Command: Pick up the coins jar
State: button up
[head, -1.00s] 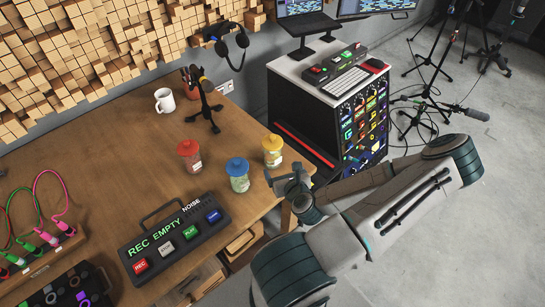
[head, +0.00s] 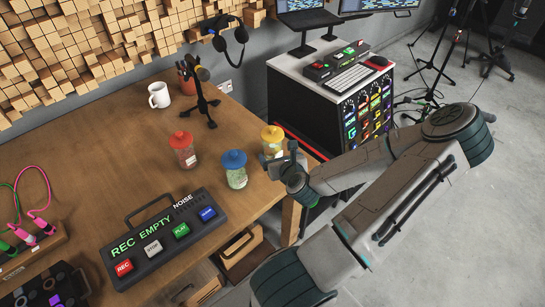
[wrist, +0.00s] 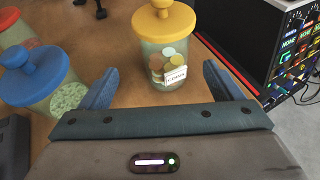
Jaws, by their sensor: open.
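The coins jar is a clear jar with a yellow lid (head: 272,134) near the table's right edge. In the wrist view the coins jar (wrist: 165,50) stands upright with coins inside and a label reading COINS. My gripper (head: 285,162) is just in front of it at the table's edge. In the wrist view my gripper (wrist: 160,85) is open, one finger on each side, with the jar ahead between the fingers and not gripped. The left finger is close to the blue-lidded jar (wrist: 50,80). That blue-lidded jar (head: 234,170) stands left of the coins jar.
A red-lidded jar (head: 184,150) stands further left. A REC EMPTY button box (head: 165,237) lies at the front of the wooden table (head: 110,165). A small stand (head: 205,98) and white mug (head: 160,96) are behind. A console cabinet (head: 330,105) stands to the right.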

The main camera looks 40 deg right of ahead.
aim_at(276, 140)
jog(key=shift+p+x, duration=0.35)
jog(key=shift+x, duration=0.7)
jog(key=shift+s+d+f+p+x, duration=0.1)
jog(key=shift+p+x, duration=0.1)
jog(key=shift+x, duration=0.8)
jog(key=shift+s+d+f+p+x, duration=0.1)
jog(key=shift+p+x, duration=0.05)
jog(key=shift+x, duration=0.85)
jog(key=shift+s+d+f+p+x, duration=0.1)
jog(key=shift+p+x, duration=0.1)
jog(key=shift+x, duration=0.8)
jog(key=shift+w+d, duration=0.1)
jog(key=c, duration=1.7)
jog(key=shift+o, duration=0.2)
jog(key=shift+r, duration=0.25)
jog(key=shift+r, duration=0.55)
notch_tip(276, 140, up, 3)
jog(key=shift+f, duration=0.2)
jog(key=s+d+r, duration=0.5)
jog(key=s+r, duration=0.2)
jog(key=s, duration=0.2)
jog(key=shift+s+d, duration=0.25)
jog(key=shift+s, duration=0.15)
